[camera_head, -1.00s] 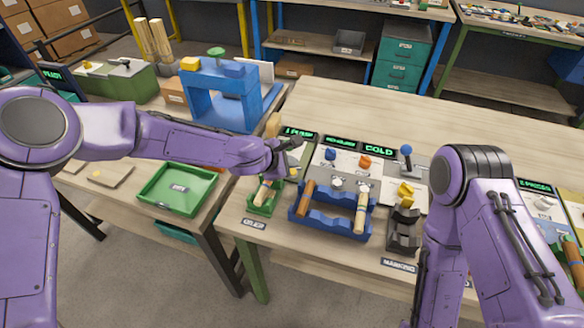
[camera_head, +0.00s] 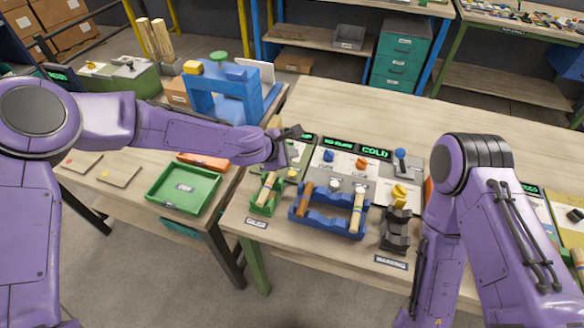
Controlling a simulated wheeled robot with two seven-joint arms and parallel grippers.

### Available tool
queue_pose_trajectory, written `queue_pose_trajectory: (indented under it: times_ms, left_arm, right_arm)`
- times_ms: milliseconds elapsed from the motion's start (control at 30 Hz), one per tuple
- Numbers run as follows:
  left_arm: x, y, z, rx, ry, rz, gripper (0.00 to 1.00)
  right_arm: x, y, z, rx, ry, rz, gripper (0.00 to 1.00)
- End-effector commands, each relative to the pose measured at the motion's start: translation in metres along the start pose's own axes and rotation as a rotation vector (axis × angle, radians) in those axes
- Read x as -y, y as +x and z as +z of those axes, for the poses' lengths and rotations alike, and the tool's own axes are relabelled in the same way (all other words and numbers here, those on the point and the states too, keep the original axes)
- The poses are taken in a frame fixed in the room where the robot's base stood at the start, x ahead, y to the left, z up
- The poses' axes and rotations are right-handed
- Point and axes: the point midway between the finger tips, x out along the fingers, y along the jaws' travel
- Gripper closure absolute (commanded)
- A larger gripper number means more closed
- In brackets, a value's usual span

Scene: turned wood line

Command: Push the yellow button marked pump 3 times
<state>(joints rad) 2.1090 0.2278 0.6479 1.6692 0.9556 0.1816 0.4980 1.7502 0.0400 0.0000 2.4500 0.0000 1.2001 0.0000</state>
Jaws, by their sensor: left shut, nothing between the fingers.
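A small yellow button (camera_head: 292,174) shows on the grey panel at the left of the station row, just below my left gripper; I cannot read its label. My left gripper (camera_head: 286,160) is shut and empty, pointing down over that panel. It looks slightly above the button, but the exact gap cannot be told.
A green holder (camera_head: 263,207) with a wooden piece stands in front of the panel. A blue rack (camera_head: 328,226) holds turned pieces to its right. Panels with blue and orange knobs, and a yellow part (camera_head: 399,194), are further right. A green tray (camera_head: 183,189) lies left.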

Motion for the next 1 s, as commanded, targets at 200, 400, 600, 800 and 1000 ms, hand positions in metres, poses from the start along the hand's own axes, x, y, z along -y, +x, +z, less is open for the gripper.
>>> queue_pose_trajectory:
  times_ms: [200,400,600,800,1000]
  left_arm:
    - [0.0010,0.0012,-0.0011,0.000,0.000,0.000,1.00]
    - [0.0009,0.0011,-0.0011,0.000,0.000,0.000,1.00]
    - [0.0008,0.0010,-0.0011,-0.001,-0.001,0.000,1.00]
    - [0.0008,0.0010,-0.0011,-0.001,-0.001,0.000,1.00]
    - [0.0008,0.0010,-0.0011,-0.001,0.000,0.000,1.00]
  right_arm:
    - [0.0001,0.0015,0.0007,0.000,0.000,0.000,0.57]
    - [0.0000,0.0015,0.0007,0.000,0.000,0.000,0.57]
    - [0.0001,0.0014,0.0007,0.000,0.000,0.000,1.00]
    - [0.0001,0.0014,0.0007,0.000,0.000,0.000,1.00]
    - [0.0001,0.0014,0.0007,0.000,0.000,0.000,1.00]
